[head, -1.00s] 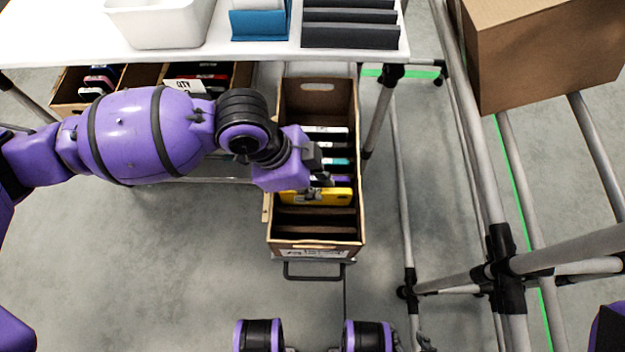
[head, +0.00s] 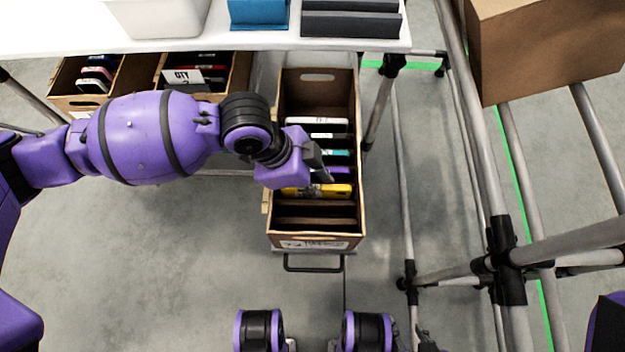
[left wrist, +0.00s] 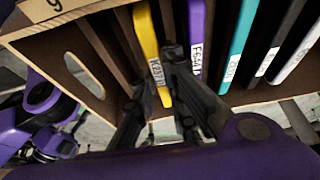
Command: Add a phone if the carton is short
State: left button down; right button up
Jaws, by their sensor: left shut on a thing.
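A long brown carton (head: 287,239) holds several phones standing on edge between dark dividers. A yellow phone (head: 340,190) is the nearest one in it. My left gripper (head: 326,178) reaches into the carton from the left. In the left wrist view, my left gripper (left wrist: 160,104) is shut on the yellow phone (left wrist: 147,42), with a finger on each side. A purple phone (left wrist: 196,40), a teal phone (left wrist: 238,42) and white-edged ones stand beyond it. The near slots look empty. A dark part of my right gripper (head: 428,340) shows at the bottom edge; its fingers are unclear.
A white table (head: 270,42) stands behind, with a white bin (head: 158,18) and a blue holder (head: 258,14). Two other cartons with phones sit at left, one with a QTY card (head: 182,76). Pipe framing and a large closed box (head: 540,50) are at right.

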pick_arm(q)
jog(key=shift+f, duration=0.25)
dwell(0.4)
jog(key=c, duration=1.7)
grip_release()
jog(key=v, duration=1.2)
jog(key=shift+r, duration=0.15)
notch_tip(320, 180, up, 7)
jog(key=p, duration=0.8)
jog(key=shift+p, duration=0.4)
